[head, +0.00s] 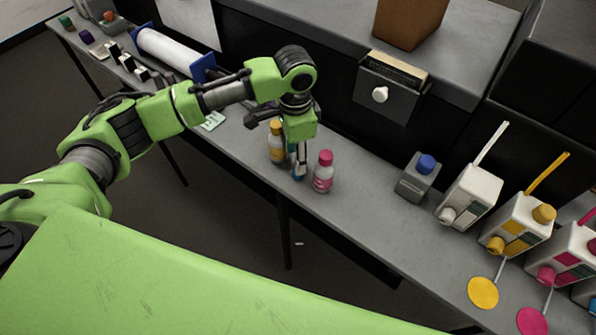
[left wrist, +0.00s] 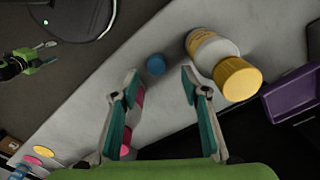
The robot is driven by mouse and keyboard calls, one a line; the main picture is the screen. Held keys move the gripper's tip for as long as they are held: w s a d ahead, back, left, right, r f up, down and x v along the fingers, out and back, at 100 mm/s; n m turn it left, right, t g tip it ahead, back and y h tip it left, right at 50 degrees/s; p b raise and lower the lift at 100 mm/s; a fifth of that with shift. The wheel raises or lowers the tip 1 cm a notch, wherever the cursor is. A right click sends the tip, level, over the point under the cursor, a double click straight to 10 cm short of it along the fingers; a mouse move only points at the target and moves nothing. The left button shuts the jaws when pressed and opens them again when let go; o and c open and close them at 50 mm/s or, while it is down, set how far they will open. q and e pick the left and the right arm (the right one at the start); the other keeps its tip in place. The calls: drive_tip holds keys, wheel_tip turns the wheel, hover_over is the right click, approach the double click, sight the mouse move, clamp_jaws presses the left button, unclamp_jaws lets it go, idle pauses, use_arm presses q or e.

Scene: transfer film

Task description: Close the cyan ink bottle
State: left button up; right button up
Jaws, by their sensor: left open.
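My left gripper (head: 300,172) is open and points down over the bench, between the yellow-capped bottle (head: 277,142) and the pink-capped bottle (head: 324,172). In the left wrist view its two fingers (left wrist: 158,85) are apart with nothing held between them. A small round blue thing (left wrist: 156,64) shows beyond the fingertips on the grey bench; it looks like a cap. In the head view a bit of blue shows at the fingertips. I cannot make out a cyan bottle body. What looks like my right gripper (left wrist: 46,53) shows small at the left wrist view's left edge.
The yellow bottle (left wrist: 215,48) stands close to the right finger. The pink bottle (left wrist: 126,138) is partly hidden behind the left finger.

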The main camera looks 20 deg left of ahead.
use_arm(q)
drive_tip(key=f, duration=0.1)
drive_tip(key=f+p, duration=0.1)
drive_tip(key=f, duration=0.2)
drive_tip(key=shift+s+d+f+p, duration=0.1)
drive_tip(key=shift+d+f+p, duration=0.15)
drive_tip(key=shift+d+p, duration=0.15)
drive_tip(key=shift+f, duration=0.3)
drive_tip(key=c, duration=0.7)
